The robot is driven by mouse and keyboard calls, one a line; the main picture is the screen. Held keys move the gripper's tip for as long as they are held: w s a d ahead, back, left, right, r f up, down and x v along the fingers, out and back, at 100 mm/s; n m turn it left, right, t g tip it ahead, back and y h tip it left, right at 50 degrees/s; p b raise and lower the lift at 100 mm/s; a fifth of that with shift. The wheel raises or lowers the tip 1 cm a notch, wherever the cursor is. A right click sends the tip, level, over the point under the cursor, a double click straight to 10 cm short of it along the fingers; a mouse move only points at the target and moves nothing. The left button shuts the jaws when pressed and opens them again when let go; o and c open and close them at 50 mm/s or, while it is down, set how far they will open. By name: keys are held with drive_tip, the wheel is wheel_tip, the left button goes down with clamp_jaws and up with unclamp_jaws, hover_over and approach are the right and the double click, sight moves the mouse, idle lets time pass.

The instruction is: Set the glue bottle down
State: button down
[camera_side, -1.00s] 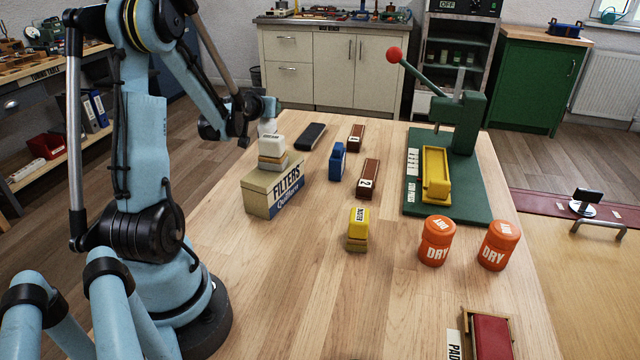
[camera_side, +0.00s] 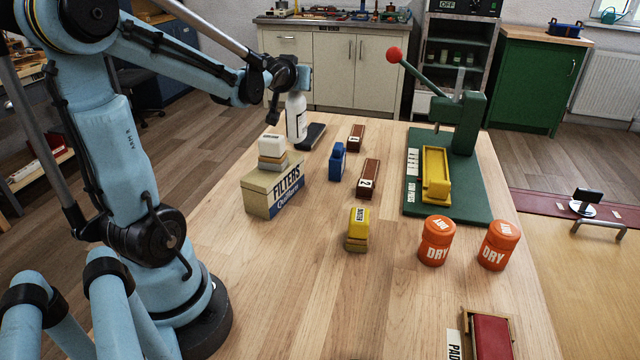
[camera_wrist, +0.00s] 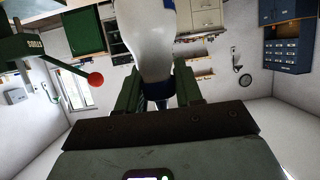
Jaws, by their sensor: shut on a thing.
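The glue bottle is white with a dark mark on its side; its body (camera_side: 296,122) hangs upright below my gripper (camera_side: 298,90) at the far left of the bench. My gripper is shut on the bottle's top end. In the wrist view the white bottle (camera_wrist: 153,45) sits between the green fingers of my gripper (camera_wrist: 158,88), with a dark band at its neck. The bottle's lower end shows just left of a flat black case (camera_side: 314,135). I cannot tell whether its base touches the bench.

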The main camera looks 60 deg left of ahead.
drive_tip(key=shift+w+d+r, duration=0.1)
drive_tip(key=shift+d+r, duration=0.1)
drive_tip(key=shift+d, duration=0.05)
drive_tip(key=shift+r, duration=0.1)
